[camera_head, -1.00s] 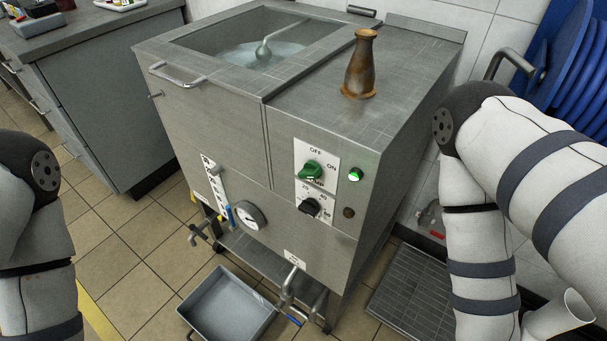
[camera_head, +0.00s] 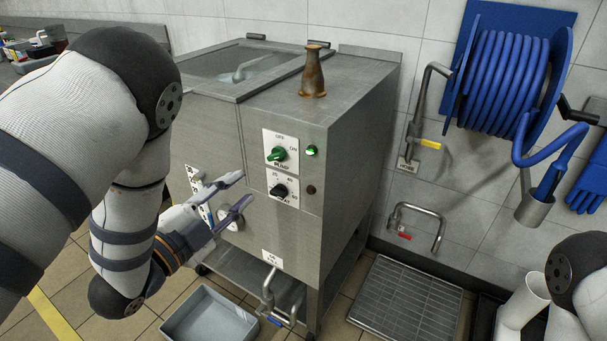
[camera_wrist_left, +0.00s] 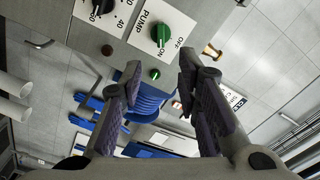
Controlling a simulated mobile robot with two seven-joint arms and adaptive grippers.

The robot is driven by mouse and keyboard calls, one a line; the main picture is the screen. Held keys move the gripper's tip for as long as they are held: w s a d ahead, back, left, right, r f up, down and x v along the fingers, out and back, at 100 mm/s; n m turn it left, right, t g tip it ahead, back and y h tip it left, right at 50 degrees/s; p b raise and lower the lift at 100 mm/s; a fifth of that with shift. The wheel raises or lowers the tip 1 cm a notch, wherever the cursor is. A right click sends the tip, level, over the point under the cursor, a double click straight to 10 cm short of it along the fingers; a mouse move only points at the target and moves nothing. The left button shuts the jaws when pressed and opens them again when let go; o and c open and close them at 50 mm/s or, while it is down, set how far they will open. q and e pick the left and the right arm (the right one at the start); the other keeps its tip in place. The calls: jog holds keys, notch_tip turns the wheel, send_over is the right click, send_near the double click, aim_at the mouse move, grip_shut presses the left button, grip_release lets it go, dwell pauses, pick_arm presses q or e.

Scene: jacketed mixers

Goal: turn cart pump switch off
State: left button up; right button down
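The cart pump switch is a green knob (camera_head: 277,155) on a white plate marked OFF, ON and PUMP, on the front of the steel mixer cart (camera_head: 345,150). The green lamp (camera_head: 312,151) beside it is lit. My left gripper (camera_head: 244,188) is open and empty, left of and below the knob, apart from the panel. In the left wrist view the knob (camera_wrist_left: 161,34) shows ahead, just beyond the gap between the open fingers (camera_wrist_left: 160,72). My right gripper is out of view.
A black dial (camera_head: 278,191) sits just below the switch, with a dark lamp (camera_head: 311,190) beside it. A gauge (camera_head: 231,217) and outlet pipe (camera_head: 268,290) are lower. A blue hose reel (camera_head: 507,80) hangs at right.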

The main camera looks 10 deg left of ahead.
aim_at(273, 159)
pick_arm(q)
jog(key=x, duration=1.2)
jog(key=shift+w+a+f+b, duration=0.1)
jog(key=shift+w+a+b, duration=0.05)
jog(key=shift+a+b, duration=0.15)
grip_shut()
